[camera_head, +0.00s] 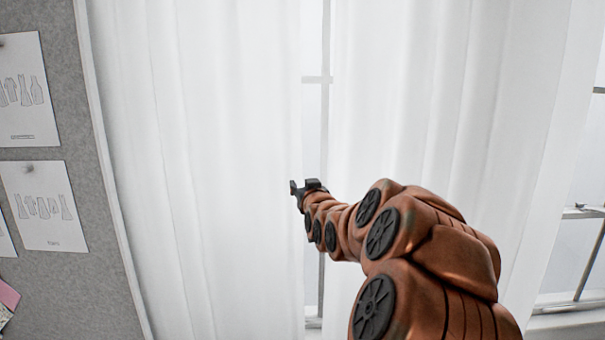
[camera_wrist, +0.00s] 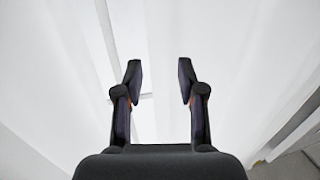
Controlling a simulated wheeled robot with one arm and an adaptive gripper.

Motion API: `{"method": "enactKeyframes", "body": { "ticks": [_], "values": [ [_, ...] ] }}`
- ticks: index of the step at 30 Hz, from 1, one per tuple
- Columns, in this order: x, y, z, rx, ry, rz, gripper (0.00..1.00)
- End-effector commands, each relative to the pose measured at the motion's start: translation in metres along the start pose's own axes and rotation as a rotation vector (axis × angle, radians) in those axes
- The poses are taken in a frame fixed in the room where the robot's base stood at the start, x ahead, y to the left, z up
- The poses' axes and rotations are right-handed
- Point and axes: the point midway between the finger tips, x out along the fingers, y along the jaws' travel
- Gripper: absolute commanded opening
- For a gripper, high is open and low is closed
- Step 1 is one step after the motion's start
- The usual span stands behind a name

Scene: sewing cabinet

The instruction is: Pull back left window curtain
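The left window curtain (camera_head: 200,150) is a white, sheer, pleated panel hanging between the pinboard and a narrow gap at the window. A second white curtain (camera_head: 440,110) hangs to the right of the gap. My gripper (camera_head: 296,190) is at the inner edge of the left curtain, beside the gap. In the wrist view, my gripper (camera_wrist: 160,75) has its two fingers apart, with only pale white background and a thin window bar between them. I cannot tell whether the fingers touch the fabric.
A grey pinboard (camera_head: 60,290) with pinned garment sketches (camera_head: 43,205) stands at the left. The window frame (camera_head: 325,90) shows in the gap between the curtains. More window and a sill (camera_head: 570,322) show at the right.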

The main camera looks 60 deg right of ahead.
Motion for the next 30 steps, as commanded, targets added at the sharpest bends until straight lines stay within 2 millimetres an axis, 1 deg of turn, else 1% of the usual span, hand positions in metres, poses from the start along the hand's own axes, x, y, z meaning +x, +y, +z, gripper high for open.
{"method": "enactKeyframes", "body": {
  "ticks": [1,5,11,21,30],
  "values": [
    [0.000,0.009,-0.004,0.001,0.019,0.013,0.39],
    [0.003,0.017,-0.009,0.001,0.040,0.024,0.39],
    [0.019,0.017,-0.010,0.001,0.037,0.023,0.39],
    [0.055,0.017,-0.011,0.002,0.036,0.022,0.39],
    [0.076,0.017,-0.010,0.002,0.036,0.022,0.39]
  ]
}}
